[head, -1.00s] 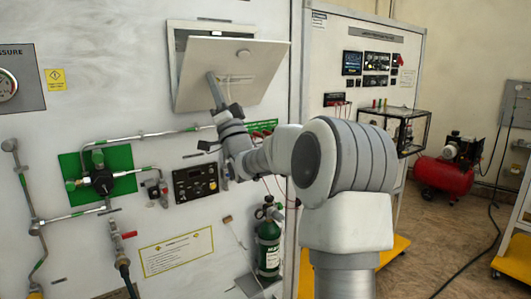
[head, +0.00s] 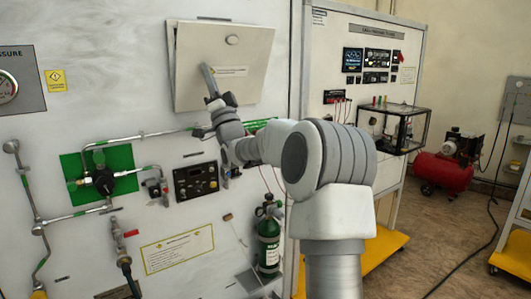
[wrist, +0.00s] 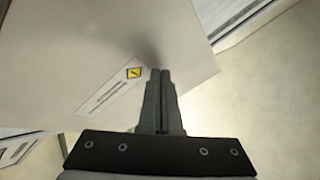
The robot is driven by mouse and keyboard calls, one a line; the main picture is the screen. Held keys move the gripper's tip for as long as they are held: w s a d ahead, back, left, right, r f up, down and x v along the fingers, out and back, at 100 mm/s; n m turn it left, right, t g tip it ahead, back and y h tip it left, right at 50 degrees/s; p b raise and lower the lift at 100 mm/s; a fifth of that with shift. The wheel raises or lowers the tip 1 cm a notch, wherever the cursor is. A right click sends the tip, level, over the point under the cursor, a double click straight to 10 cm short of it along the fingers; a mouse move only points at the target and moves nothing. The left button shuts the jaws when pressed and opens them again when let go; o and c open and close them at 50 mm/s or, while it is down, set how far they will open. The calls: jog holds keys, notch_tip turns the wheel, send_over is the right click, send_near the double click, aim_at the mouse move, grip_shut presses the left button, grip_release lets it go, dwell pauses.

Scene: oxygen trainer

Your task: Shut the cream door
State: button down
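The cream door (head: 238,52) is a flat panel with a round knob near its top and a small label, on the upper part of the white panel. It sits almost flush with its frame, with a thin frame strip showing at the left and top; I cannot tell if a small gap remains. My gripper (head: 206,68) is at the lower middle of the door, its fingers pointing up against or very near its face. In the wrist view the door (wrist: 60,50) fills the upper left, and my gripper's fingers (wrist: 160,75) are together with nothing between them.
Below the door are a green-backed valve with pipes (head: 103,182), a black control box (head: 196,181) and a green cylinder (head: 269,240). An instrument stand (head: 350,25) is to the right. A red compressor (head: 443,172) stands on the floor farther right.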

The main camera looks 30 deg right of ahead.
aim_at(201, 71)
jog(key=w, duration=0.1)
jog(key=w+r, duration=0.1)
jog(key=w, duration=0.1)
jog(key=shift+a, duration=0.1)
dwell(0.3)
jog(key=shift+w+r+p, duration=0.15)
jog(key=shift+w+p, duration=0.3)
jog(key=shift+w, duration=0.2)
